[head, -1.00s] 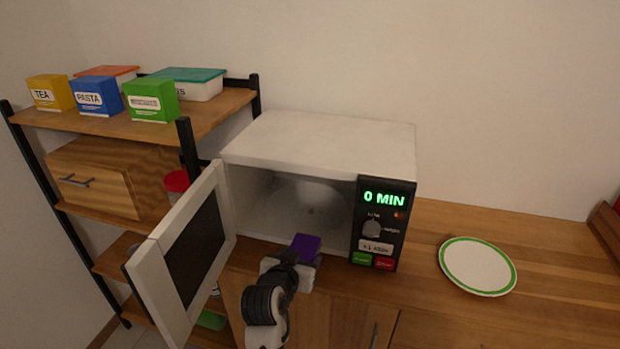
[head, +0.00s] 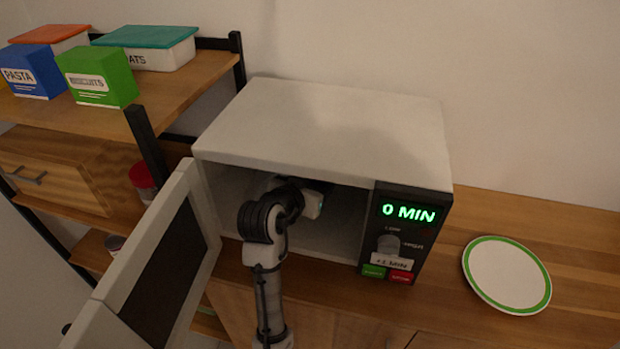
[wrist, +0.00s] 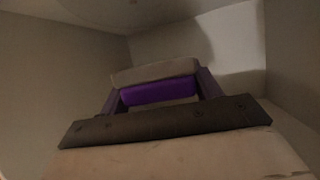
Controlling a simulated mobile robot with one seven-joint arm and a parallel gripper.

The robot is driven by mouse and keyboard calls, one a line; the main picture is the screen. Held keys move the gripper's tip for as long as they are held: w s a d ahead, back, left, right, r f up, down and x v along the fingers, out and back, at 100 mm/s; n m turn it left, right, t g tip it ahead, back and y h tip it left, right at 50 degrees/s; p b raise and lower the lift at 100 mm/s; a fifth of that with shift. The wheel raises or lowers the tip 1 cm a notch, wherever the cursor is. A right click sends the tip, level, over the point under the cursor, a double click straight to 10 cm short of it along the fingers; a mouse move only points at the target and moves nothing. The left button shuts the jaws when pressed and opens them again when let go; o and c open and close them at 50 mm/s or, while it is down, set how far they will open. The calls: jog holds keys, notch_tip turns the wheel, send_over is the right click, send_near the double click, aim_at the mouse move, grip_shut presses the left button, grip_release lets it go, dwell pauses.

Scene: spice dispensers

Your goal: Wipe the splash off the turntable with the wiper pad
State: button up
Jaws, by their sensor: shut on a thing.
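My gripper (head: 314,203) is inside the open microwave (head: 325,125), reached in through the front opening. In the wrist view my gripper (wrist: 160,97) is shut on the wiper pad (wrist: 158,91), a purple block with a pale grey layer along its far side. The pad is hidden in the head view. A pale, curved-edged surface (wrist: 110,12) at the top left of the wrist view looks like part of the turntable. In the head view my arm and the microwave's top hide the turntable. I cannot make out the splash, nor whether the pad touches the turntable.
The microwave door (head: 160,262) stands open on the left, close to my arm. The control panel (head: 403,235) reads 0 MIN at the opening's right. A green-rimmed plate (head: 506,274) lies on the counter. A shelf (head: 190,85) with boxes stands left.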

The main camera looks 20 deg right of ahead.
jog(key=shift+s+f+b, duration=0.15)
jog(key=shift+f+b, duration=0.45)
jog(key=shift+f, duration=0.2)
notch_tip(320, 180, down, 4)
jog(key=b, duration=0.4)
jog(key=shift+f, duration=0.1)
jog(key=shift+f+b, duration=0.65)
jog(key=shift+f, duration=0.35)
